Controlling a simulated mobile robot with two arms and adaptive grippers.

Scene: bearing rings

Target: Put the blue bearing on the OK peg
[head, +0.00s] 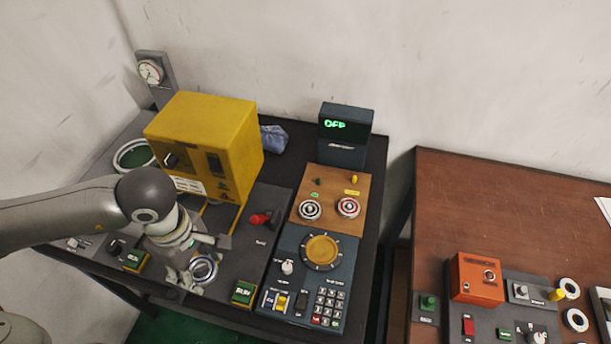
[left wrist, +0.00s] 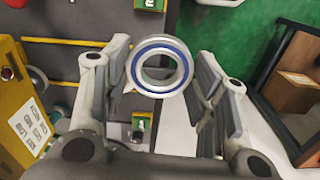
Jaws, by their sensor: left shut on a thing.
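The blue bearing is a silver ring with a blue band. In the left wrist view it (left wrist: 162,43) sits between the two finger pads, its open hole facing the camera. My left gripper (head: 192,272) is shut on it above the front of the dark bench, near the green-lit buttons. The bearing (head: 204,260) also shows in the head view. On a brown board to the right are two round peg stations: one by a green label (head: 311,209), one with a red ring by a yellow label (head: 348,208). The labels are too small to read. My right gripper is out of view.
A yellow machine (head: 205,140) stands behind my left arm. A dark display box (head: 345,145) rises behind the brown board. A dial and keypad panel (head: 290,255) lies in front. A wooden table (head: 500,190) at right holds an orange box (head: 477,278) and several white rings.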

